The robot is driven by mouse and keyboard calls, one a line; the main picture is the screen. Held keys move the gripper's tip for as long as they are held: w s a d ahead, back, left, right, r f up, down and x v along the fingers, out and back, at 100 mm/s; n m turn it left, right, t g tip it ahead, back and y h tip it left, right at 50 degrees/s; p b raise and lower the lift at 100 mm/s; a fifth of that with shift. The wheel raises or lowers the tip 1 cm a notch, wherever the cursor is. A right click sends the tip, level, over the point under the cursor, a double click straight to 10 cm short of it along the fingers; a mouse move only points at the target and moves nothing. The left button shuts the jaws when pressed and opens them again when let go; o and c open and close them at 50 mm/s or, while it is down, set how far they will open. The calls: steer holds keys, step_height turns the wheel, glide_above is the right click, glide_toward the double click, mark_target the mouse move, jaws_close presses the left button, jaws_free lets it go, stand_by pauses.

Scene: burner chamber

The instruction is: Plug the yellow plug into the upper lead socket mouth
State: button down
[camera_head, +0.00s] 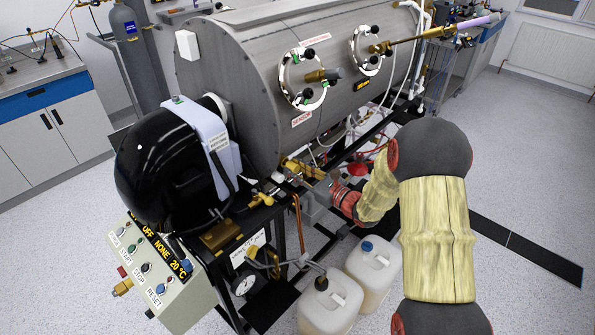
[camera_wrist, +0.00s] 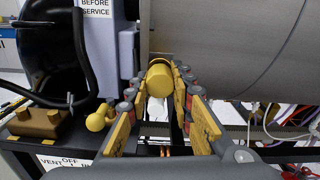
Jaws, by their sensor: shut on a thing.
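The yellow plug (camera_wrist: 158,80) shows in the wrist view as a short yellow cylinder between my fingertips. My gripper (camera_wrist: 159,84) is shut on it, with a finger on each side. A white cylindrical part (camera_wrist: 156,106) shows just below the plug; I cannot tell whether it belongs to it. In the head view my gripper (camera_head: 298,170) is low beside the burner, under the front end of the grey chamber (camera_head: 240,95), and the plug is too small there to make out surely. I cannot pick out the upper lead socket mouth in either view.
The black burner (camera_head: 150,165) with its pale lilac box (camera_head: 203,130) and dark cable stands left of my gripper. A brass block (camera_wrist: 38,122) and a brass knob (camera_wrist: 100,118) are close by on the left. Two white canisters (camera_head: 372,268) stand on the floor below.

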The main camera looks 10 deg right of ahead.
steer(key=shift+w+a, duration=0.15)
steer(key=shift+w, duration=0.05)
steer(key=shift+w+a, duration=0.2)
steer(key=shift+w, duration=0.1)
steer(key=c, duration=1.5)
jaws_free()
